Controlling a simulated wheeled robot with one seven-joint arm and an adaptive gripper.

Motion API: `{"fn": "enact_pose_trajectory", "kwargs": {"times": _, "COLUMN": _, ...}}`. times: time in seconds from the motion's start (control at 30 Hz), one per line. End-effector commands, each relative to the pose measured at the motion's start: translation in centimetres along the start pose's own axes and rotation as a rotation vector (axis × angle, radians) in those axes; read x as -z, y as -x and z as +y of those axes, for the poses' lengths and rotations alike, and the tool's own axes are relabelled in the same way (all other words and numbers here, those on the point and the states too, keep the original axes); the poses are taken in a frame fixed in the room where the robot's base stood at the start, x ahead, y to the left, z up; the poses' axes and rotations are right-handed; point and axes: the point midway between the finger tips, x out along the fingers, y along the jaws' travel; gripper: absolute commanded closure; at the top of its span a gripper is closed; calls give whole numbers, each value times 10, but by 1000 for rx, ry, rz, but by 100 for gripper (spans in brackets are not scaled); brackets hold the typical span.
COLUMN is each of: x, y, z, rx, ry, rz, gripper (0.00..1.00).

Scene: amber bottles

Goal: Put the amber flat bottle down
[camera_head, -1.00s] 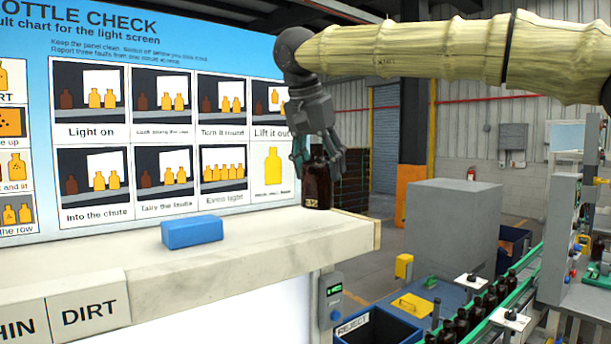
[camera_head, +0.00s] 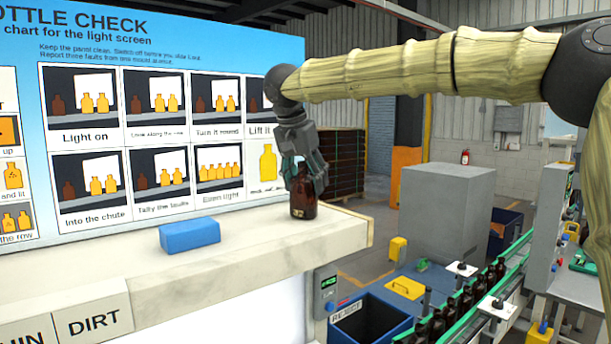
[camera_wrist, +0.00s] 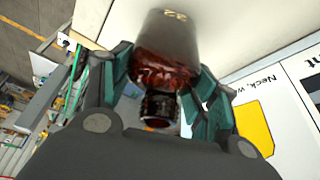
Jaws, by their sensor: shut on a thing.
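The amber flat bottle (camera_head: 304,200) is upright at the right part of the pale stone-like ledge (camera_head: 250,245), with its base at the ledge top. I cannot tell whether the base touches the ledge. My gripper (camera_head: 304,178) comes from above and is shut on the bottle's upper part, its fingers hiding the neck. In the wrist view the bottle (camera_wrist: 165,60) lies between the two green-padded fingers (camera_wrist: 160,95), its mouth facing the camera.
A blue block (camera_head: 190,235) lies on the ledge left of the bottle. The wall chart (camera_head: 150,120) rises behind the ledge. The ledge ends just right of the bottle, above a reject bin (camera_head: 370,328) and a conveyor with several bottles (camera_head: 465,300).

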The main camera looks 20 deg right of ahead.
Motion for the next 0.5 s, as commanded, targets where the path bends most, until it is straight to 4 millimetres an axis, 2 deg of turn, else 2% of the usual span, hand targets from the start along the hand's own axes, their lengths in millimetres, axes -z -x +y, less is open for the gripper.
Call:
{"fn": "enact_pose_trajectory", "kwargs": {"times": 0.3, "x": -1, "y": -2, "z": 0, "rx": 1, "ry": 0, "rz": 0, "gripper": 67}}
{"fn": "enact_pose_trajectory", "kwargs": {"times": 0.33, "x": -1, "y": -2, "z": 0, "rx": 1, "ry": 0, "rz": 1, "gripper": 35}}
{"fn": "enact_pose_trajectory", "kwargs": {"times": 0.43, "x": -1, "y": -2, "z": 0, "rx": 0, "ry": 0, "rz": 0, "gripper": 19}}
{"fn": "enact_pose_trajectory", "kwargs": {"times": 0.5, "x": -1, "y": -2, "z": 0, "rx": 0, "ry": 0, "rz": 0, "gripper": 19}}
